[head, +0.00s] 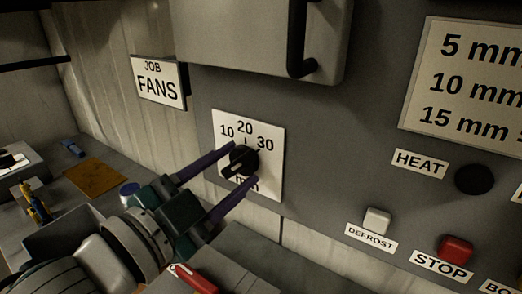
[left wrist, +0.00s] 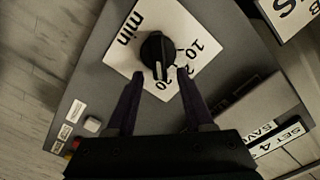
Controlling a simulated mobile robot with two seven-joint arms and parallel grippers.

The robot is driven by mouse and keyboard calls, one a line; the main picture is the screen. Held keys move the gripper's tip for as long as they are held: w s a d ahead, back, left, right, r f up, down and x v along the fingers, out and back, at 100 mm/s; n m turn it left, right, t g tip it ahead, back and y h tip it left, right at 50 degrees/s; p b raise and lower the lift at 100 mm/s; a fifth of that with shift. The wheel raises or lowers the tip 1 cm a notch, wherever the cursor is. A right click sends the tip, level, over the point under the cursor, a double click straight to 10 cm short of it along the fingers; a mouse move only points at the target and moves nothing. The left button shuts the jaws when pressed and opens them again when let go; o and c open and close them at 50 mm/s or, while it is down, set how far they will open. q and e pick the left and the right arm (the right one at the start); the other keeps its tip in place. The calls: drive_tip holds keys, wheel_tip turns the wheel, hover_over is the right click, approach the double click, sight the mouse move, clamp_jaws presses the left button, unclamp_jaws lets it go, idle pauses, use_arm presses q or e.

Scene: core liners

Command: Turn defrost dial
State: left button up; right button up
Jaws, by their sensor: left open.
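The dial (head: 240,162) is a round black knob on a white plate marked 10, 20, 30 and "min". Its raised grip runs from lower left to upper right in the head view. In the left wrist view the knob (left wrist: 157,48) carries a pale mark on its lower side. My left gripper (head: 242,165) is open, with one purple finger to the upper left of the knob and the other to the lower right. In the left wrist view its fingertips (left wrist: 161,73) lie just below the knob's sides; contact cannot be told. My right gripper is not in view.
A white DEFROST button (head: 377,220), a red STOP button (head: 456,249) and a black HEAT knob (head: 474,179) sit right of the dial. A handled door (head: 240,35) is above. A JOB FANS sign (head: 159,80) is upper left. A cluttered bench (head: 75,185) lies left.

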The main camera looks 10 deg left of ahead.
use_arm(q)
drive_tip(key=b+v, duration=0.1)
drive_tip(key=v, duration=0.8)
drive_tip(key=shift+s, duration=0.25)
drive_tip(key=shift+a, duration=0.15)
